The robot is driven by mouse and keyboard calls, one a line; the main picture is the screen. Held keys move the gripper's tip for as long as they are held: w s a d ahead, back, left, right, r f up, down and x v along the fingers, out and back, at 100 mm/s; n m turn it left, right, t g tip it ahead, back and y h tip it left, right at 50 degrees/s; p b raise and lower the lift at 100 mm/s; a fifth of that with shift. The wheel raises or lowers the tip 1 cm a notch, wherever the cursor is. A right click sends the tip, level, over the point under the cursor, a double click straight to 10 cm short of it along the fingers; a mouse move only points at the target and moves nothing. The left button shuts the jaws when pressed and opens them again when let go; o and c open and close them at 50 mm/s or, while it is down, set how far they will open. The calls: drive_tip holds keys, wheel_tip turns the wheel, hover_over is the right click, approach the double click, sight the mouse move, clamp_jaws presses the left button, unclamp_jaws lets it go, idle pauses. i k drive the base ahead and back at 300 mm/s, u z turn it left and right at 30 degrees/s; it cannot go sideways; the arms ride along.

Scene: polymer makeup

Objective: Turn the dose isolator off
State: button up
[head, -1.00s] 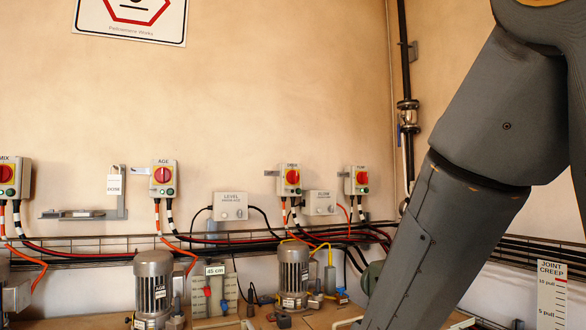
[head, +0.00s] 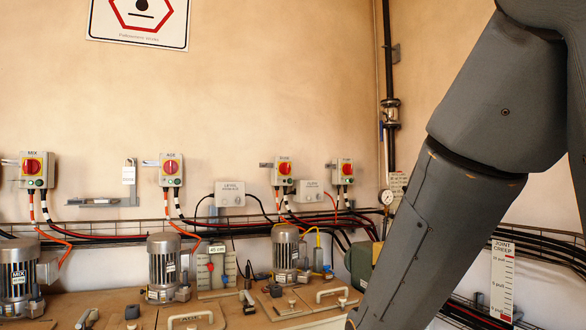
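Two more, a third isolator (head: 284,168) and a fourth isolator (head: 343,170), are to the right. Their labels are too small to read, so I cannot tell which is the dose isolator. Knob positions are also too small to read surely. My arm crosses the right side of the view; my gripper is out of view.
Below the isolators, cables run along a wire tray (head: 120,232). A bench (head: 125,298) carries several motors, such as the middle motor (head: 162,262), and lids with handles. A padlock with a white tag (head: 129,173) hangs on a wall bracket. A gauge (head: 387,197) is by the corner pipe.

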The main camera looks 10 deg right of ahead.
sight(284, 167)
drive_tip(key=u, duration=0.45)
drive_tip(key=i, duration=0.95)
drive_tip(key=z, duration=0.25)
